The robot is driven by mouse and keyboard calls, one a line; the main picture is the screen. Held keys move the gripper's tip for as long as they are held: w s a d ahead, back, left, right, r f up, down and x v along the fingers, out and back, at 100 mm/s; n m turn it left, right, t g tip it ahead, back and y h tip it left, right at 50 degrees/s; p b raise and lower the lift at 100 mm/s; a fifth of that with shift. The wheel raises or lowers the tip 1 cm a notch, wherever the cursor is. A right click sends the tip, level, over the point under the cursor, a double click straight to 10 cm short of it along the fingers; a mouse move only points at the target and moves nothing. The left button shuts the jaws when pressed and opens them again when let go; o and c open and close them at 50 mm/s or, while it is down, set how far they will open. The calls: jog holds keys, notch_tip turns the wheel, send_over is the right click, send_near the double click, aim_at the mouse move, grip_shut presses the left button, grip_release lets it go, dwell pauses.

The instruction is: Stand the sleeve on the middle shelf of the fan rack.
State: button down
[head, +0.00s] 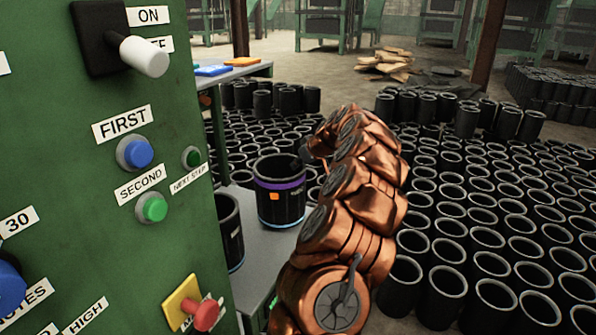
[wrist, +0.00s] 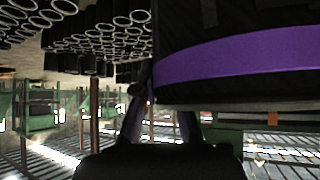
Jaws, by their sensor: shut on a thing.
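A black sleeve with a purple band and an orange square (head: 281,190) is upright in the head view, at the green-framed bench beside the control panel. It also fills the upper right of the wrist view (wrist: 240,55). My gripper (wrist: 155,95) is shut on the sleeve's wall near its rim. In the head view my copper arm hides most of the gripper. I cannot tell whether the sleeve's base touches the bench. I cannot make out which structure is the fan rack or its middle shelf.
A second black sleeve (head: 230,232) stands on the grey bench (head: 262,250), partly behind the green control panel (head: 110,200). Many black sleeves (head: 490,215) crowd the floor on the right and behind. Green racks (head: 325,25) and a rusty post (head: 488,40) stand farther back.

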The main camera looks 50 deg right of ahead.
jog(key=shift+f, duration=1.35)
jog(key=c, duration=1.3)
grip_release()
jog(key=shift+o, duration=0.2)
jog(key=b+v, duration=0.2)
jog(key=v, duration=1)
jog(key=shift+f, duration=0.1)
jog(key=shift+s, duration=0.1)
